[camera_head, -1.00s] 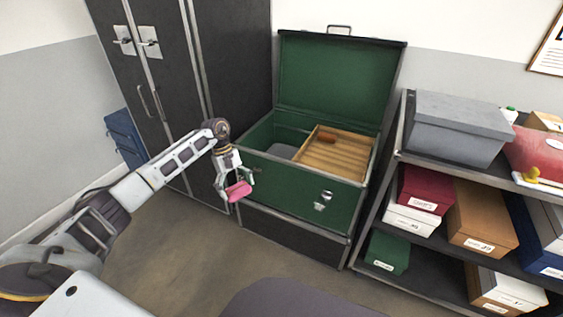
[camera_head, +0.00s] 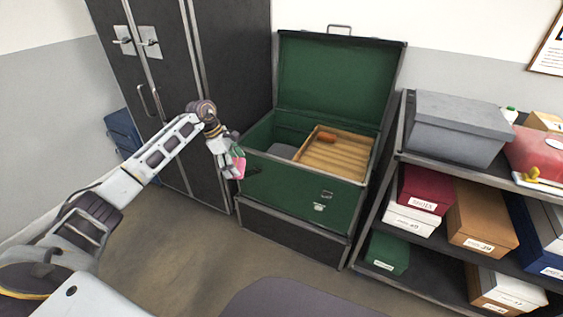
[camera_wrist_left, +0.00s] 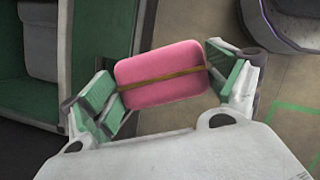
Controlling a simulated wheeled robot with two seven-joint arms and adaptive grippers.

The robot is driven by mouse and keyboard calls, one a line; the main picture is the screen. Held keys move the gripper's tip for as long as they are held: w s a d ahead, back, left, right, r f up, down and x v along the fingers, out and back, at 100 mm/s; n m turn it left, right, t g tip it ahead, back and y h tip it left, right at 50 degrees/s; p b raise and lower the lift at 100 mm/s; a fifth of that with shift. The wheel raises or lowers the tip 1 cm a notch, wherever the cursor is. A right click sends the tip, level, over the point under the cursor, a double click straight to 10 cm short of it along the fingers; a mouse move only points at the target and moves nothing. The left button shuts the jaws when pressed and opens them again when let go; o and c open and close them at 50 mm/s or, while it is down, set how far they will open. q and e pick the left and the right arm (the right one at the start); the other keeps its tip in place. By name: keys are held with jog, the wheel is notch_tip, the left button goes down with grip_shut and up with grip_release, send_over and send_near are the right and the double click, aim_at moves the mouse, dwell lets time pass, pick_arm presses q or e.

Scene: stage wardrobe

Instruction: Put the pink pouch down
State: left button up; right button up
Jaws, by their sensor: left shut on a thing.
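The pink pouch (camera_head: 239,164) is in my left gripper (camera_head: 232,163), in front of the left front corner of the open green trunk (camera_head: 290,188) and apart from the floor. In the left wrist view the pouch (camera_wrist_left: 150,82) is a rounded pink block with a brown band along its middle. The green-padded fingers of my left gripper (camera_wrist_left: 162,85) are at its two ends, shut on it. The trunk's lid stands up. Inside are a ribbed wooden tray (camera_head: 345,150) at the right and a grey thing (camera_head: 283,150) at the left. My right gripper is not in view.
A shelf rack at the right holds several boxes, among them a grey box (camera_head: 458,127) on top. A dark cabinet (camera_head: 170,90) stands behind my left arm. A small reddish-brown item (camera_head: 327,136) lies on the tray. Floor (camera_head: 165,255) is clear in front.

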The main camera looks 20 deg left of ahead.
aim_at(239, 158)
pick_arm(q)
jog(key=n, duration=0.2)
jog(key=w+n+t+y, duration=0.1)
jog(key=r+n, duration=0.1)
jog(key=n, duration=0.1)
jog(key=shift+w+a+r+n+t, duration=0.1)
jog(key=shift+w+a+n+t, duration=0.05)
jog(key=shift+a+n+t, duration=0.15)
jog(key=n, duration=0.1)
jog(key=n+y, duration=0.1)
jog(key=n, duration=0.1)
jog(key=n+t, duration=0.1)
jog(key=shift+w+r+n+y, duration=0.25)
jog(key=shift+w+n+y, duration=0.1)
jog(key=shift+n+y, duration=0.05)
jog(key=shift+w+n, duration=0.3)
jog(key=shift+n, duration=0.3)
